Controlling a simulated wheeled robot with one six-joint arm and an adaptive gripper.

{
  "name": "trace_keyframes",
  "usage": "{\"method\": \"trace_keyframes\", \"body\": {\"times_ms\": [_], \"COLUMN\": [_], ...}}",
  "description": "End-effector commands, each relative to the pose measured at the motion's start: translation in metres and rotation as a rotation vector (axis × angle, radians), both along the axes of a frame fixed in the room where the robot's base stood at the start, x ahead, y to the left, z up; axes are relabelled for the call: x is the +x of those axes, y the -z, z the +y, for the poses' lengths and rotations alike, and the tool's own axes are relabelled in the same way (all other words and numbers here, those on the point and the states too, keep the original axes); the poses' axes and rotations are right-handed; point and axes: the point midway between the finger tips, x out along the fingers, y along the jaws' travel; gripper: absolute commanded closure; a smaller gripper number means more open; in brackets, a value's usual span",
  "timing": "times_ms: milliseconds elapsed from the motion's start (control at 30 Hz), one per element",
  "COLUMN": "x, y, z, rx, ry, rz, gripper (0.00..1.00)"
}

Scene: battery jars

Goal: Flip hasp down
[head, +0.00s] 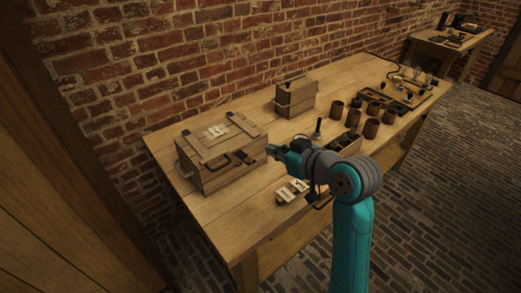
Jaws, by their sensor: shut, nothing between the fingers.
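A wooden chest (207,180) with a plank lid and dark strap fittings stands at the left of the workbench, its lid lying down. Dark metal pieces (225,163) show at the upper front of the chest. They seem to include the hasp, but at this size I cannot tell whether it is up or down. My gripper (271,150) is shut and empty, just right of the chest's right front edge. I cannot tell whether it touches the chest.
The workbench (250,220) runs along a brick wall. A smaller wooden box (295,97) stands behind my gripper. Pale cards or plates (292,190) lie in front. Several brown jars (353,117) and a tray of parts (400,100) occupy the right. The bench's front left is clear.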

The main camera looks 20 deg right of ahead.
Motion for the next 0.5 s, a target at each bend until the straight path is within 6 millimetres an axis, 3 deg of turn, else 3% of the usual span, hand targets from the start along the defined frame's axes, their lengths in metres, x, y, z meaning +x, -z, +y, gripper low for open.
{"method": "trace_keyframes", "body": {"times_ms": [500], "x": [0.0093], "y": [0.0034], "z": [0.0033], "rx": [0.001], "ry": [-0.003], "rz": [0.001], "gripper": [1.0]}}
